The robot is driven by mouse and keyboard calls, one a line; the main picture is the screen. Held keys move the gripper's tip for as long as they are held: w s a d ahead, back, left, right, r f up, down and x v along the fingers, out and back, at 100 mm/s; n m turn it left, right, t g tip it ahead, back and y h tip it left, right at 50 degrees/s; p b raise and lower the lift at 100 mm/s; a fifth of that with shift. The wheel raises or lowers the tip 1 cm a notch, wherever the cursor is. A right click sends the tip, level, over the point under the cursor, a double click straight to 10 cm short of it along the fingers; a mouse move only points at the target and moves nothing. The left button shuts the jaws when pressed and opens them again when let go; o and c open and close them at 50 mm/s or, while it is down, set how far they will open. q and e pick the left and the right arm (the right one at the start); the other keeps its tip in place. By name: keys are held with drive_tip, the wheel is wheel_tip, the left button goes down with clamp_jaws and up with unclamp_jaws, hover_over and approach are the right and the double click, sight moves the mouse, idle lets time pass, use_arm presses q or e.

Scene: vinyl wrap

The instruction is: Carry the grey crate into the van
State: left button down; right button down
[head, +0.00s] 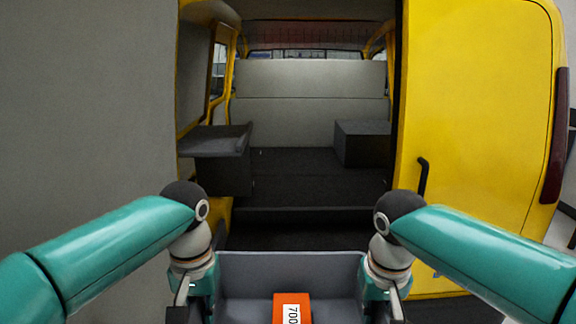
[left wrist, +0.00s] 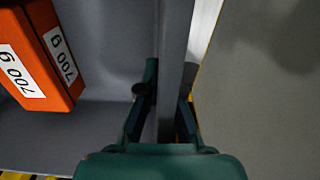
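The grey crate (head: 290,268) is at the bottom middle of the head view, in front of the open van, its lower part cut off by the frame. An orange box (head: 292,310) marked 700 g lies in it. My left gripper (head: 189,296) is at the crate's left wall and my right gripper (head: 388,298) at its right wall. In the left wrist view, the left fingers (left wrist: 164,108) stand on both sides of the crate's wall (left wrist: 174,60), close against it. The right fingertips are partly hidden. The van's dark floor (head: 290,162) is bare in the middle.
A dark shelf-like unit (head: 215,142) stands inside the van at left and a dark box (head: 362,143) at right. The yellow rear door (head: 475,110) is open on the right. A grey panel (head: 85,110) fills the left side.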

use_arm(q)
drive_tip(key=shift+a+r, duration=0.15)
drive_tip(key=shift+a, duration=0.2)
use_arm(e)
drive_tip(key=shift+w+a+r, duration=0.1)
drive_tip(key=shift+w+a, duration=0.1)
drive_tip(key=shift+a, duration=0.15)
use_arm(q)
drive_tip(key=shift+d, duration=0.1)
use_arm(e)
drive_tip(key=shift+d, duration=0.1)
